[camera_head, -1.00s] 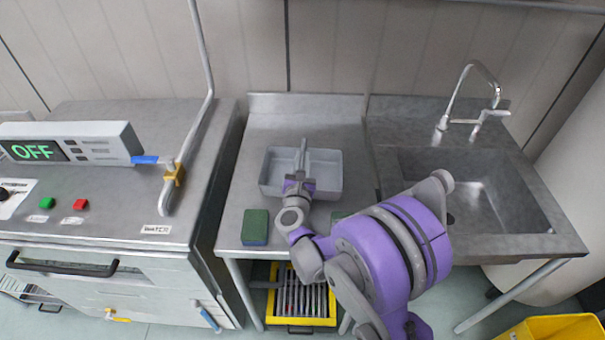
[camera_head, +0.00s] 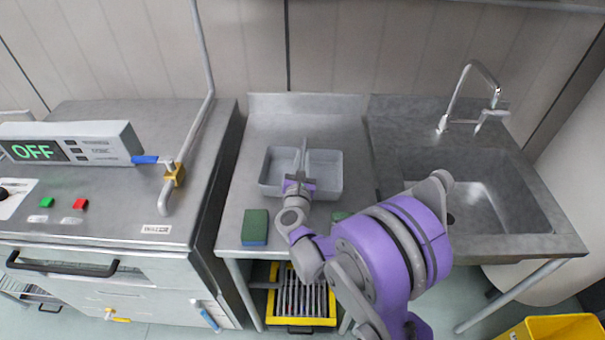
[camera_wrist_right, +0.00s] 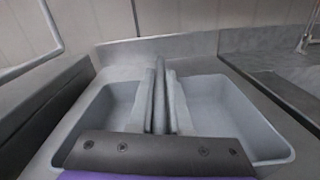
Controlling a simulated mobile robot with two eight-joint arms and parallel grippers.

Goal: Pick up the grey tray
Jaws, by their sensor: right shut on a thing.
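The grey tray (camera_head: 329,172) is a rectangular tub on the steel counter, left of the sink. A raised grey bar or divider runs across its middle from front to back. My right gripper (camera_head: 301,160) reaches over the tray's near side and is shut at its middle. In the right wrist view the fingers (camera_wrist_right: 159,98) meet close together over the middle of the tray (camera_wrist_right: 225,105), with an open half on each side. Exactly which part of the tray lies between the fingers is partly hidden. My left gripper is not in view.
A machine with an OFF display (camera_head: 35,151) stands left. A yellow-framed rack (camera_head: 300,297) is below.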

